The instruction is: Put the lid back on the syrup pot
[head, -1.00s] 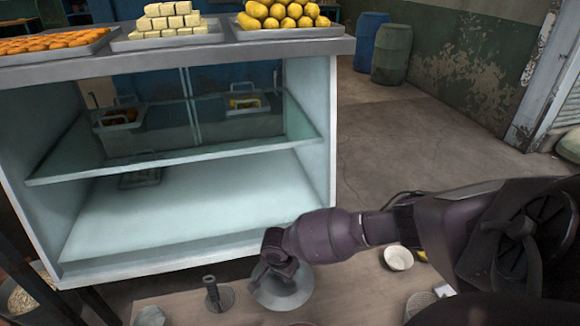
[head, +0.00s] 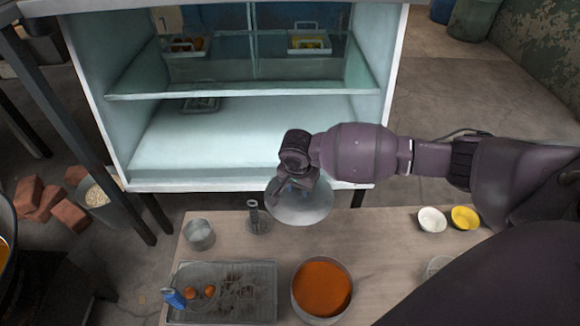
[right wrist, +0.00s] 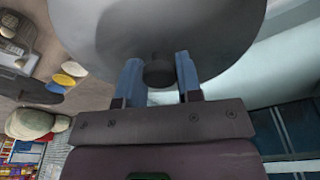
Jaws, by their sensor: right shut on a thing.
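The syrup pot (head: 322,288) stands uncovered on the table, full of orange-brown syrup, at the bottom centre of the head view. My right gripper (head: 297,188) is beyond the pot, near the table's far edge. It is shut on the knob of the grey round lid (head: 305,208). In the right wrist view the blue fingers (right wrist: 160,80) sit on both sides of the lid's dark knob (right wrist: 159,73), and the lid (right wrist: 205,30) fills the upper middle. The lid is apart from the pot. I cannot tell its exact height above the table. My left gripper is not in view.
Left of the pot is a grey tray (head: 222,314) with round brown sweets and a blue-handled thing. A metal cup (head: 199,234) and a small stand (head: 258,222) are behind it. White (head: 431,219) and yellow (head: 465,218) bowls are at right. A glass cabinet (head: 245,150) stands beyond the table.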

